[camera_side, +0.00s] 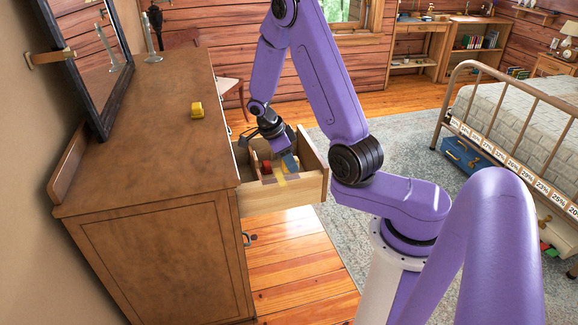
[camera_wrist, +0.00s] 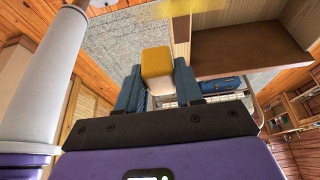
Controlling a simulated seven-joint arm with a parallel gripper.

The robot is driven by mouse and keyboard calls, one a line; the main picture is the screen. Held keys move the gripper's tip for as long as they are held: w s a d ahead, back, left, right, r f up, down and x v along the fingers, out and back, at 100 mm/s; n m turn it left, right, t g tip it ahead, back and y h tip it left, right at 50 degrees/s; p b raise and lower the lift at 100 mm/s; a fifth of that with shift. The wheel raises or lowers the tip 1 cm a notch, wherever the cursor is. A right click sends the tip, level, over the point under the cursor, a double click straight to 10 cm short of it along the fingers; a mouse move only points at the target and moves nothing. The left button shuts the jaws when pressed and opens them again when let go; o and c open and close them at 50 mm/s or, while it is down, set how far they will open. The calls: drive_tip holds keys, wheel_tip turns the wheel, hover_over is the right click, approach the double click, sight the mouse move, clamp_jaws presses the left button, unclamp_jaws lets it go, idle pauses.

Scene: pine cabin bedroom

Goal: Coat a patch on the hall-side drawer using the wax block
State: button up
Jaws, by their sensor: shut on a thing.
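My gripper (camera_wrist: 159,84) has its two blue fingers shut on the wax block (camera_wrist: 157,65), a yellow-topped block with a paler lower part. In the side view my gripper (camera_side: 287,160) points down at the open drawer (camera_side: 275,198) of the brown dresser, close to the drawer's wooden wall. A yellow patch (camera_side: 280,180) shows on that wood near the fingertips. In the wrist view a yellow smear (camera_wrist: 205,10) lies on pale wood beyond the block. The fingers partly hide the block in the side view, and I cannot tell whether it touches the wood.
A yellow object (camera_side: 197,110) sits on the dresser top (camera_side: 140,135). A red item (camera_side: 266,167) lies inside the drawer. A tilted mirror (camera_side: 85,60) stands at the dresser's back. A bed (camera_side: 500,110) and grey rug (camera_side: 390,130) are to the right.

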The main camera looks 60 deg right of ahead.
drive_tip(key=shift+r, duration=0.2)
drive_tip(key=shift+r, duration=1.45)
